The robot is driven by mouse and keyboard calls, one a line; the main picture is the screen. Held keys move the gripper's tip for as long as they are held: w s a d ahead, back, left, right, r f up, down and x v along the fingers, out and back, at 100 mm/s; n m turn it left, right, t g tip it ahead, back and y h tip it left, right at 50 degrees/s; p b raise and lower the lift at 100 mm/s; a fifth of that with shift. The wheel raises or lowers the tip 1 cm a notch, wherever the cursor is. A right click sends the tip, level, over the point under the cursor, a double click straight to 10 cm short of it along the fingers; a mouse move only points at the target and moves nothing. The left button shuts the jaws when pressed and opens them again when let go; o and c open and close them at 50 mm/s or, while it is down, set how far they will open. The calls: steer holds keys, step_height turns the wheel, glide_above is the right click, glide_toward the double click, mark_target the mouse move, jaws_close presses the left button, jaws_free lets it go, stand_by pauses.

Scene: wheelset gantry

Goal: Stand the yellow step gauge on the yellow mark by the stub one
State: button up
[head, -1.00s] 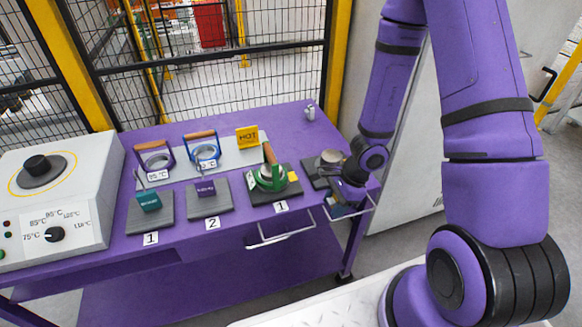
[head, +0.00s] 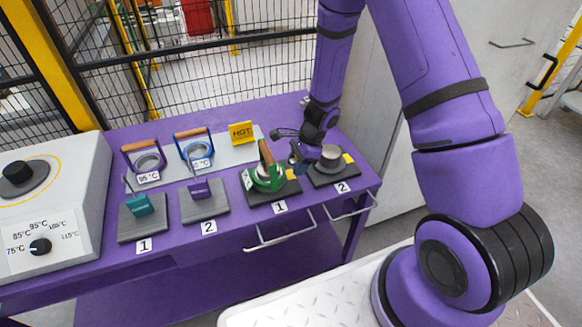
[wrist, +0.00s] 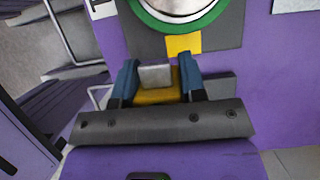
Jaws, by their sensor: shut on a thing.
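My gripper (wrist: 158,78) is shut on the yellow step gauge (wrist: 155,96), which shows yellow with a grey block between the blue fingers in the wrist view. The yellow mark (wrist: 184,44) lies on the dark plate just beyond the gauge, beside the green ring (wrist: 178,22) around stub one. The gauge appears apart from the mark. In the head view, my gripper (head: 299,160) is between the stub one plate and the stub two plate; the gauge is hard to make out there. The mark (head: 291,174) shows right of the green ring (head: 266,178).
The stub two plate (head: 320,181) with its own yellow mark (head: 348,158) is close on the right. The green ring's upright brown handle (head: 265,152) stands left of my gripper. Teal and purple blocks stand on plates further left. A yellow HOT sign (head: 241,132) stands behind.

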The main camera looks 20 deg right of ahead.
mark_target(287, 175)
steer(key=w, duration=0.2)
steer(key=shift+w+a+f, duration=0.15)
steer(key=shift+w+a, duration=0.25)
steer(key=shift+f, duration=1.8)
steer(key=o, duration=1)
steer(key=v, duration=1.2)
steer(key=shift+r, duration=0.15)
